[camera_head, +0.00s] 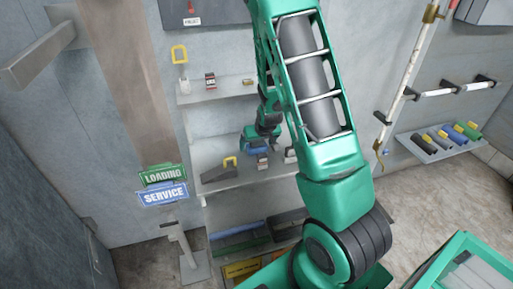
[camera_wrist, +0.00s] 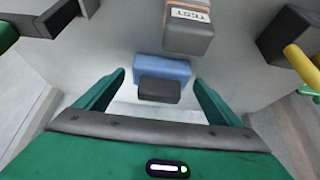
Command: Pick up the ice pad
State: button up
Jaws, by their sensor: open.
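A blue block, which looks like the ice pad (camera_wrist: 150,66), lies on the middle shelf. A smaller dark block (camera_wrist: 160,91) is right against it on the near side in the wrist view. My gripper (camera_wrist: 160,78) is open, with one green finger on each side of the two blocks; nothing is visibly clamped. In the head view my gripper (camera_head: 261,142) is over the middle shelf, and the blue pad (camera_head: 257,151) shows just below it, partly hidden. Whether the fingers touch the pad cannot be told.
A grey block with a label (camera_wrist: 188,30) stands just beyond the pad. The middle shelf (camera_head: 222,189) also holds a dark item with a yellow handle (camera_head: 230,162) to the left. The upper shelf (camera_head: 222,94) is above. Signs (camera_head: 163,184) stand at the left.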

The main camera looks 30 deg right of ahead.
jog(key=shift+w+f, duration=0.15)
jog(key=shift+f, duration=0.15)
jog(key=c, duration=1.2)
jog(key=shift+o, duration=0.2)
jog(key=shift+r, duration=0.1)
jog(key=shift+r, duration=0.5)
jog(key=r, duration=0.3)
jog(key=shift+a+r, duration=0.25)
jog(key=shift+a, duration=0.1)
jog(key=s+a+r, duration=0.2)
jog(key=a+r, duration=0.4)
jog(key=a, duration=0.4)
jog(key=shift+s+a+r, duration=0.15)
jog(key=shift+s+a, duration=0.15)
jog(key=shift+s, duration=0.05)
